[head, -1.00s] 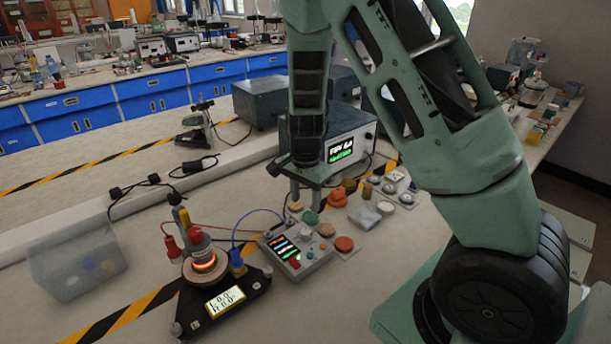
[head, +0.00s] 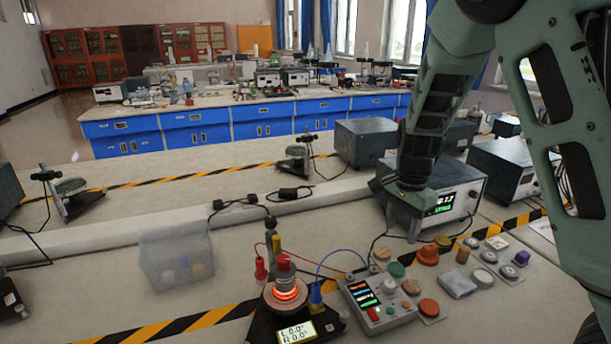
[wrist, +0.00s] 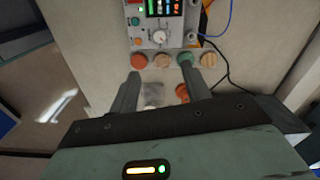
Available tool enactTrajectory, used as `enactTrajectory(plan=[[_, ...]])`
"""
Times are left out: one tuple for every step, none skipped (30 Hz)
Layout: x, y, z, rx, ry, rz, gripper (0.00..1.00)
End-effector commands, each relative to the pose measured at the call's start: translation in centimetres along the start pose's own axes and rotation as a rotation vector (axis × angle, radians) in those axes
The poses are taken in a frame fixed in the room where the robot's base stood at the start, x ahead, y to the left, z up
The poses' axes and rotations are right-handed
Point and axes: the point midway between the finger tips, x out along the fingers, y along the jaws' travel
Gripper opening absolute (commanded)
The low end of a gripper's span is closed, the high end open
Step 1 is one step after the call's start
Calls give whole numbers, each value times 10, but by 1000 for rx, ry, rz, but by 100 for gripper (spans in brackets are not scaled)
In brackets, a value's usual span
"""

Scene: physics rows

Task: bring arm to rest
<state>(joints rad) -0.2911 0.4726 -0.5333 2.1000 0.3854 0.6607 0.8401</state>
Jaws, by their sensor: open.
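My arm comes down from the upper right in the head view. My gripper (head: 408,222) hangs above the bench in front of a dark instrument box (head: 458,182) with a lit green display. In the wrist view my gripper (wrist: 158,92) has its two fingers spread apart with nothing held between them. Below the fingers are round coloured pieces, among them a red-orange one (wrist: 138,61) and a green one (wrist: 184,59). A control panel (wrist: 160,20) with a lit screen lies beyond them.
The panel (head: 376,303) stands beside a device with a glowing ring (head: 286,289). A clear bin (head: 175,260) with small items is at left. Several caps and knobs lie right of the panel. Bare bench (head: 70,290) shows at far left.

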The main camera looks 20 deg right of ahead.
Motion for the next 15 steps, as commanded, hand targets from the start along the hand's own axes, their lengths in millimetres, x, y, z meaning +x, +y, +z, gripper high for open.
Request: enactTrajectory(plan=[[0, 0, 0, 0, 0, 0, 48], [0, 0, 2, -8, -2, 0, 48], [-1, 0, 7, -28, -8, -2, 48], [-2, 0, 14, -53, -15, -3, 48], [-4, 1, 23, -90, -25, -5, 48], [-6, 2, 39, -154, -42, -8, 48], [-8, 4, 53, -216, -56, -13, 48], [-12, 7, 70, -290, -71, -16, 48], [-17, 12, 94, -404, -91, -24, 48], [-21, 17, 114, -501, -106, -31, 48], [-26, 24, 135, -605, -118, -37, 48], [-33, 36, 162, -750, -131, -48, 48], [-38, 46, 180, -863, -137, -54, 48], [-43, 58, 198, -974, -140, -61, 48], [-49, 74, 219, -1127, -139, -69, 48]])
